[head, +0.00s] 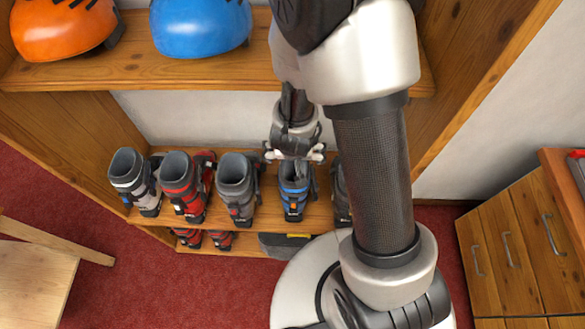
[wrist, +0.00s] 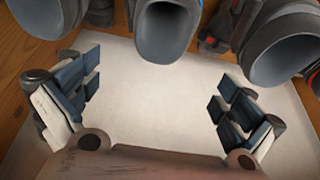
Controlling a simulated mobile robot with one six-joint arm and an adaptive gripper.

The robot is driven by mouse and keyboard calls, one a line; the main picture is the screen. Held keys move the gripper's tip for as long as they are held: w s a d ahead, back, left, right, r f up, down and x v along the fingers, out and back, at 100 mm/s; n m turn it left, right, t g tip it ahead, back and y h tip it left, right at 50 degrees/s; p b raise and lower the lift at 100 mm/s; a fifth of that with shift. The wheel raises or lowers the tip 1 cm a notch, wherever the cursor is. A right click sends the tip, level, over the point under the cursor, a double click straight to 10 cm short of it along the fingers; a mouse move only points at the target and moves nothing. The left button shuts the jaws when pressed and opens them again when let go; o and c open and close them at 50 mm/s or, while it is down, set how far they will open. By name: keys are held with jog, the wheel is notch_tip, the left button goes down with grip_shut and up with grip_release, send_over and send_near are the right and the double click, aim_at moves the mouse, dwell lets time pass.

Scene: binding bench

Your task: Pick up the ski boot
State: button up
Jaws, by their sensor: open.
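Several ski boots stand upright in a row on the wooden shelf. From the left in the head view they are a grey-white boot (head: 129,177), a red boot (head: 178,185), a grey boot (head: 238,187) and a blue-and-grey boot (head: 293,190). Another dark boot (head: 341,195) is partly hidden by my arm. My gripper (head: 293,157) is at the top of the blue-and-grey boot in that view, overlapping its rim. In the wrist view my gripper (wrist: 160,98) is open, with only a pale surface between its fingers. Open boot cuffs (wrist: 167,28) show above the fingers, outside the gap.
An upper shelf (head: 150,70) with an orange helmet (head: 60,28) and a blue helmet (head: 200,26) lies above the boots. A lower shelf holds more red boots (head: 220,240). A drawer cabinet (head: 510,255) stands at right and a wooden bench (head: 35,275) at left.

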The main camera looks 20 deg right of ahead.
jog(key=b+x, duration=0.5)
jog(key=x, duration=0.6)
jog(key=b, duration=0.2)
send_over(295, 174)
notch_tip(295, 174, down, 5)
jog(key=shift+r, duration=0.2)
jog(key=shift+a, duration=0.1)
jog(key=shift+c, duration=0.2)
jog(key=shift+s, duration=0.15)
jog(key=c, duration=1.9)
jog(key=shift+c, duration=0.3)
